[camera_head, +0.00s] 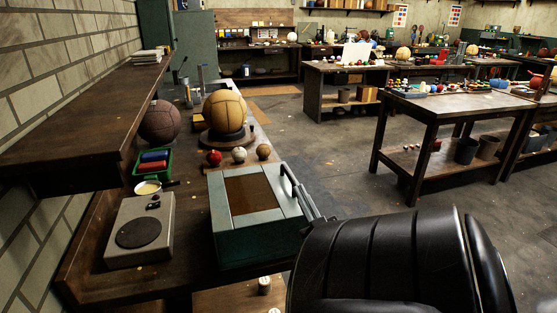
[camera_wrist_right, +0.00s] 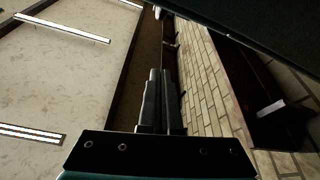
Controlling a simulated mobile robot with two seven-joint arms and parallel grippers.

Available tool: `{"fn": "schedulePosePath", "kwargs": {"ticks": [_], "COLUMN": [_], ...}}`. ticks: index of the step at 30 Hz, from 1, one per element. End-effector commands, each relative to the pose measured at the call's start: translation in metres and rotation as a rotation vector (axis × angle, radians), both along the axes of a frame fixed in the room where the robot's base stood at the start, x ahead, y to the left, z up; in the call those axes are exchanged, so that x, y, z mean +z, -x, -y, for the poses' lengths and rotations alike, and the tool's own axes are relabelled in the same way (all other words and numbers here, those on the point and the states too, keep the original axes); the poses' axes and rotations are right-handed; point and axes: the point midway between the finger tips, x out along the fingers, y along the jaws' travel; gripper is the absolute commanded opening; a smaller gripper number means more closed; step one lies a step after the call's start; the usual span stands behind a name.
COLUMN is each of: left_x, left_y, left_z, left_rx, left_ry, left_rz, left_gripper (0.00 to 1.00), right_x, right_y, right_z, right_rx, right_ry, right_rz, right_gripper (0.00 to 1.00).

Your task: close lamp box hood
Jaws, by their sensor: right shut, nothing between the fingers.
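The lamp box (camera_head: 262,246) is a green case on the bench in the head view. Its pale hood (camera_head: 237,172) has a brown panel in the middle and appears to lie flat over the case; any small gap cannot be told. A dark bar-like handle (camera_head: 288,183) runs along the hood's right side. My right gripper (camera_head: 308,204) is at the box's right edge, beside the handle's near end; contact is unclear. In the right wrist view its fingers (camera_wrist_right: 161,100) are together with nothing between them. My left gripper is not in view.
A grey hotplate-like device (camera_head: 140,228) stands left of the box. Two large balls (camera_head: 225,110) and several small balls (camera_head: 239,154) lie behind it. A wooden shelf (camera_head: 85,112) overhangs at left. Open floor (camera_head: 345,165) lies to the right. The wrist view shows ceiling lights and brick wall.

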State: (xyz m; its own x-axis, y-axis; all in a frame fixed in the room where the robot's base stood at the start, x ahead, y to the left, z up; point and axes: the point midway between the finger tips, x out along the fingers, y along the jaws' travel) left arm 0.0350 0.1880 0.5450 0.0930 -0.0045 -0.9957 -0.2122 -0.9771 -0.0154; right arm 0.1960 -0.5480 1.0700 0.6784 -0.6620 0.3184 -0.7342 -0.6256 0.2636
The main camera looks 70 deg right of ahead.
Motion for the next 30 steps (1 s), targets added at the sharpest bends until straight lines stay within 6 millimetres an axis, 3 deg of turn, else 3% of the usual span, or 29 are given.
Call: {"fn": "schedulePosePath", "kwargs": {"ticks": [3,12,30], "left_x": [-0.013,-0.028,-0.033], "left_y": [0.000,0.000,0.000], "left_z": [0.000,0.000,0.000], "left_rx": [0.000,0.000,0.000], "left_ry": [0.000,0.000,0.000], "left_rz": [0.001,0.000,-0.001], "left_gripper": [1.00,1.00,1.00], "right_x": [-0.023,-0.058,-0.074], "right_y": [0.011,0.028,0.033], "right_z": [0.011,0.024,0.028], "right_rx": [-0.002,0.000,-0.004], "right_ry": [-0.056,-0.157,-0.203], "right_rz": [0.066,0.185,0.219], "right_gripper": [0.00,0.00,0.00]}}
